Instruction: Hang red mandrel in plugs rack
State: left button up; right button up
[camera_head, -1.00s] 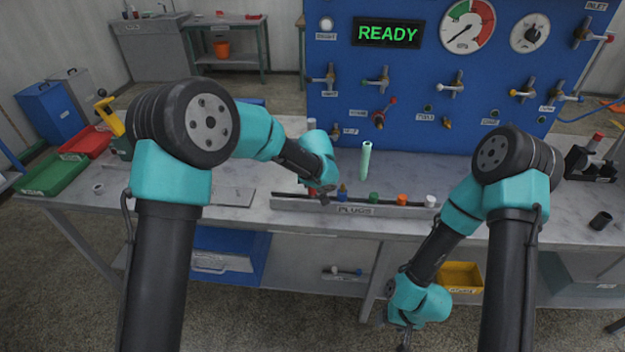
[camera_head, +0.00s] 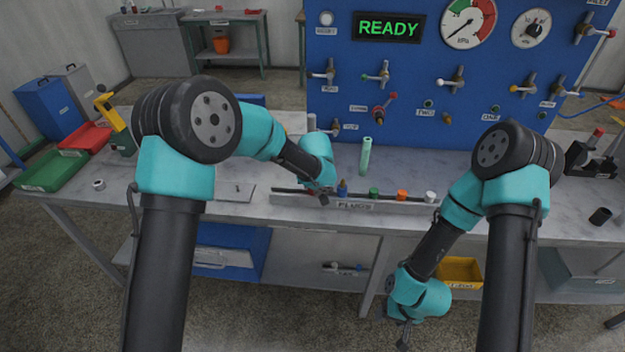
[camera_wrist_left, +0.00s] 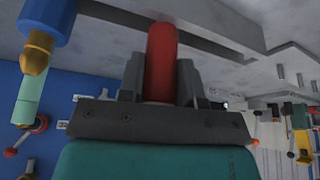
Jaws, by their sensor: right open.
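The plugs rack (camera_head: 290,199) is a grey rail with a PLUGS label along the table's front edge. My left gripper (camera_head: 324,197) is at the rack's left end. In the left wrist view, the red mandrel (camera_wrist_left: 162,62) stands between its fingers, which fit close on both sides. The mandrel's far end is beside the grey rail; whether it is seated cannot be told. My right gripper (camera_head: 403,338) hangs low before the table, open and empty.
A pale green cylinder (camera_head: 365,155) stands upright behind the rack. A blue panel (camera_head: 450,100) with valves and gauges rises at the back. Red (camera_head: 86,138) and green (camera_head: 54,172) trays are at left. A black cup (camera_head: 600,216) is at right.

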pick_arm(q)
jog(key=o, duration=0.5)
jog(key=shift+r, duration=0.1)
jog(key=v, duration=1.7)
jog(key=shift+r, duration=0.2)
jog(key=s+a+f+g+h, duration=0.1)
jog(key=s+a+f, duration=0.25)
jog(key=f, duration=0.45)
jog(key=s+a+f+m+g+h, duration=0.15)
jog(key=a+f, duration=0.25)
jog(key=f, duration=0.5)
jog(key=s+a+f+n+g+h, duration=0.1)
jog(key=s+a+f+g, duration=0.2)
jog(key=f, duration=0.5)
jog(key=s+a+f+t, duration=0.1)
jog(key=s+a+f, duration=0.5)
jog(key=s, duration=0.3)
jog(key=s+a+f+n, duration=0.1)
jog(key=s+a+f, duration=0.5)
jog(key=s+f, duration=0.2)
jog(key=shift+s+a+t+h, duration=0.3)
jog(key=shift+s+t+h, duration=0.05)
jog(key=shift+s, duration=0.45)
